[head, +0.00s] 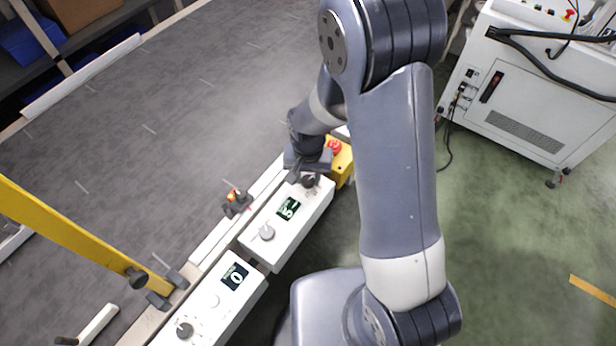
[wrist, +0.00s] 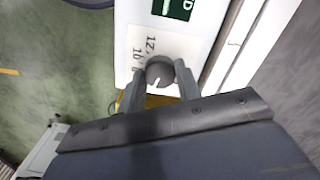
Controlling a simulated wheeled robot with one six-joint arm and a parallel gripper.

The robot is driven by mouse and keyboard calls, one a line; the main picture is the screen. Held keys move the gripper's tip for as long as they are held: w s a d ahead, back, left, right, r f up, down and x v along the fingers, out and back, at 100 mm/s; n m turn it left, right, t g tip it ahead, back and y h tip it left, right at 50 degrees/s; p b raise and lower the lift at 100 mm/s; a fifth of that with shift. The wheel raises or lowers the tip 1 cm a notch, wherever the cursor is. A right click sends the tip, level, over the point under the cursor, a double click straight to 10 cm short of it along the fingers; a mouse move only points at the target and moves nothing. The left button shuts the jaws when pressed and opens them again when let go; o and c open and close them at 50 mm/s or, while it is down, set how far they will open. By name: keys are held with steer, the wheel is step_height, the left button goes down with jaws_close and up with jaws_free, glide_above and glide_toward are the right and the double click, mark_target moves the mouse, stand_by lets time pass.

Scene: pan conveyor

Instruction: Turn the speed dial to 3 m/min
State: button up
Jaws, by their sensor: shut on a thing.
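A dark grey round dial (wrist: 159,69) with a light pointer notch sits on a white control box (wrist: 198,45). In the wrist view it is between the two fingers of my gripper (wrist: 160,85), which are shut on it. Printed scale numbers show left of the dial, partly cut off and blurred. In the head view my gripper (head: 308,165) is over the far end of the white box (head: 285,240), with the dial (head: 311,181) partly hidden under it. The box's display (head: 289,208) shows bright green-white digits that I cannot read surely.
A lighter knob (head: 266,233) is on the same box. A second white box (head: 215,318) with a display (head: 235,276) reading 0 stands nearer. A red emergency button (head: 334,147) on a yellow housing (head: 343,165) is just beyond my gripper. The grey conveyor belt (head: 150,120) lies left.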

mark_target(308, 180)
steer(key=n+b, duration=0.2)
steer(key=n, duration=0.2)
steer(key=shift+n, duration=0.3)
steer(key=shift+n+b, duration=0.6)
steer(key=shift+n, duration=1.7)
steer(key=o, duration=1)
step_height(308, 180, up, 11)
steer(key=shift+f, duration=0.1)
